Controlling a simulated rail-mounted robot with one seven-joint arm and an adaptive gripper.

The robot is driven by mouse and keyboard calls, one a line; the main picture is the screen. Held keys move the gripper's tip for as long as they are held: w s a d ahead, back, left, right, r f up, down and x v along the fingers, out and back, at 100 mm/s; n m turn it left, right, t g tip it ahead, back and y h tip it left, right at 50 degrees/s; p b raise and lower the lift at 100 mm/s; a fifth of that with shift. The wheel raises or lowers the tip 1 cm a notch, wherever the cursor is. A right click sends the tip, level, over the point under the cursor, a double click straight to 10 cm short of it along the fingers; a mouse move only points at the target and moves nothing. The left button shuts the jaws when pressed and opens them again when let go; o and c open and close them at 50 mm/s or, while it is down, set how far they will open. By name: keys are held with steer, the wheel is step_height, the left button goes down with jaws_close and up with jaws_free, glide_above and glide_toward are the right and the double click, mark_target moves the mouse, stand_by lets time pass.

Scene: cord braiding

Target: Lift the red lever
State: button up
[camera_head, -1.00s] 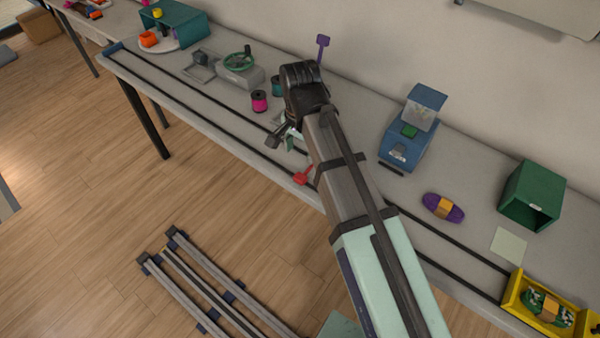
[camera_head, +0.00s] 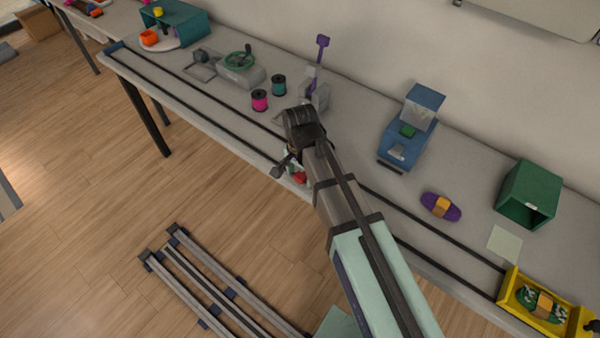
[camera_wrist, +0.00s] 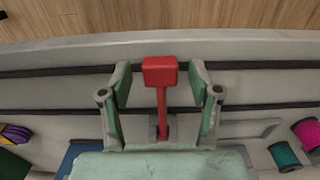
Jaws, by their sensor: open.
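The red lever shows in the wrist view as a block-shaped head (camera_wrist: 161,72) on a thin red stem, rising from a small grey bracket. In the head view only a bit of the red lever (camera_head: 299,177) shows, near the table's front edge, partly hidden by my gripper. My gripper (camera_wrist: 160,84) is open, with one finger on each side of the red head and a visible gap on both sides. In the head view my gripper (camera_head: 287,172) is low over the front of the table.
Two dark rails run along the table (camera_head: 225,105). Behind my gripper stand a pink spool (camera_head: 260,100), a teal spool (camera_head: 279,85) and a purple lever (camera_head: 320,62) on a grey base. A blue machine (camera_head: 407,135) stands to the right, with a purple-orange cord bundle (camera_head: 441,206) beyond.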

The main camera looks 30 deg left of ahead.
jaws_close()
